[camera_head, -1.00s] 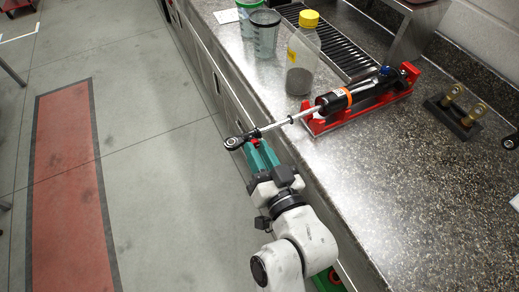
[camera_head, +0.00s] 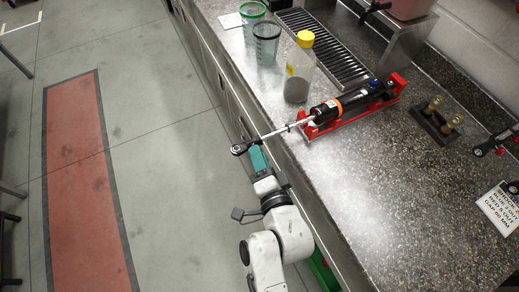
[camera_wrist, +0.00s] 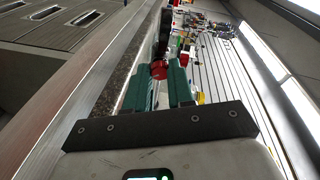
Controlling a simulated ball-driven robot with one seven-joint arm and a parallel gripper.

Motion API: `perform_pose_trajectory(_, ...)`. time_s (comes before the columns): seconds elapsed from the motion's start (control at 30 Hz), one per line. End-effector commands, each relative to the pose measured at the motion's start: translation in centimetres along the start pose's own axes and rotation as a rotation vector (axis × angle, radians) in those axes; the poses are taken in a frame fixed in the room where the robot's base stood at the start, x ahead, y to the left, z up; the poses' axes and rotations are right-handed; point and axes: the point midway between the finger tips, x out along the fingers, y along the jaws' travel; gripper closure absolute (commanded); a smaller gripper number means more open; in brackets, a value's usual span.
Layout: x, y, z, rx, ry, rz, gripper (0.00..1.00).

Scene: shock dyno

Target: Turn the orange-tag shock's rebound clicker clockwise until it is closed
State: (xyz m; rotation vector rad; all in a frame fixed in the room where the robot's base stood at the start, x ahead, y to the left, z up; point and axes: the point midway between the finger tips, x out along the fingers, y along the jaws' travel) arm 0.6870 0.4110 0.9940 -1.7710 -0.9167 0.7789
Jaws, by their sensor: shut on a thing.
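The orange-tag shock lies in a red cradle (camera_head: 362,116) on the bench. Its black body (camera_head: 325,111) carries an orange band (camera_head: 340,106). Its silver shaft (camera_head: 285,129) reaches out past the bench's front edge and ends in a dark eyelet (camera_head: 239,149). My gripper (camera_head: 254,150) is below the shaft beside the eyelet, its teal jaws seen edge-on. In the wrist view, the red clicker (camera_wrist: 159,69) sits between the tips of the two teal jaws, which are shut on it. The head view hides the clicker, and its turn position cannot be read.
A bottle with a yellow cap (camera_head: 300,70) and two cups, one green-rimmed (camera_head: 251,22) and one dark-rimmed (camera_head: 266,42), stand behind the shock. A dark stand with brass posts (camera_head: 437,120) and a printed card (camera_head: 500,207) are at right. The front right benchtop is clear.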

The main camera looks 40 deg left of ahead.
Motion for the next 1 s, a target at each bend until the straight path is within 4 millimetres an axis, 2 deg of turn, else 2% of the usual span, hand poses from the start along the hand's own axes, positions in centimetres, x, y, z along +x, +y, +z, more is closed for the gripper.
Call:
perform_pose_trajectory(0.5, 0.0, -0.12, -0.15, 0.393, 0.002, 0.062, 1.0)
perform_pose_trajectory(1.0, 0.03, -0.21, -0.06, 0.507, 0.0, 0.08, 1.0)
